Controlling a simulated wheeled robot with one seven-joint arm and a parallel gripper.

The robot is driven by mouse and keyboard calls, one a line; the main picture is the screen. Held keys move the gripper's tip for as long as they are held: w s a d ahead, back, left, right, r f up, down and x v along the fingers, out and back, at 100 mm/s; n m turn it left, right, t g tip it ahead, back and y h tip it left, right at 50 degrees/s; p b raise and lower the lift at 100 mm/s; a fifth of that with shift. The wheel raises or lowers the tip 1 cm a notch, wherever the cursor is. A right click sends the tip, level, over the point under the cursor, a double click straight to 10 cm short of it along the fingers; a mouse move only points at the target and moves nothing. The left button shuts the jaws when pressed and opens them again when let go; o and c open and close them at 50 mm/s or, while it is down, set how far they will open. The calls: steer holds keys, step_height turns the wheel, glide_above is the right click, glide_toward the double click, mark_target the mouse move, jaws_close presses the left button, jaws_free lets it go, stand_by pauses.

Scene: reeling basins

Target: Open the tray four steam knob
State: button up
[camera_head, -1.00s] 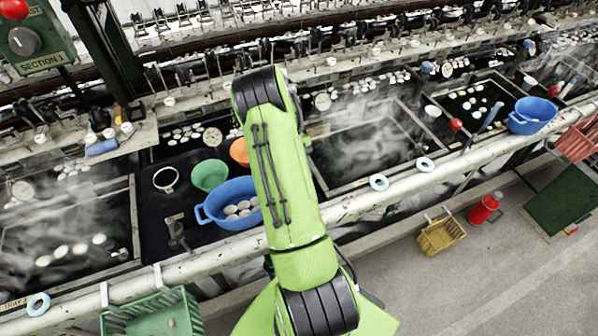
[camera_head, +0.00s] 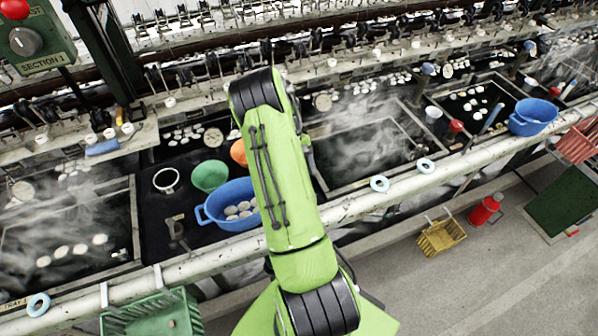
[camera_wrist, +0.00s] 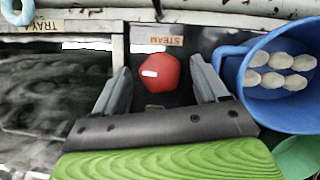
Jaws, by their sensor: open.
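The round red steam knob (camera_wrist: 160,73), with a white mark on its face, shows in the wrist view below a label reading STEAM (camera_wrist: 156,40). A tray label (camera_wrist: 40,28), its last character unclear, is to the left. My gripper (camera_wrist: 160,68) is open, with one finger on each side of the knob. A narrow gap shows on both sides, and I cannot tell whether either finger touches it. In the head view my green arm hides the gripper and this knob.
A blue basin (camera_wrist: 253,92) with pale cocoons is close to the right finger in the wrist view. A green bowl (camera_head: 210,176) is beside the blue basin in the head view. A long pale rail (camera_head: 345,208) runs along the front. Steam drifts over the trays.

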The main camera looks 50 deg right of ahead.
steer(key=shift+r, duration=0.1)
steer(key=p+v, duration=0.1)
steer(key=v, duration=1.4)
steer(key=shift+w+r+p, duration=0.2)
steer(key=shift+r+p, duration=0.05)
steer(key=shift+p, duration=0.1)
steer(key=shift+r, duration=0.1)
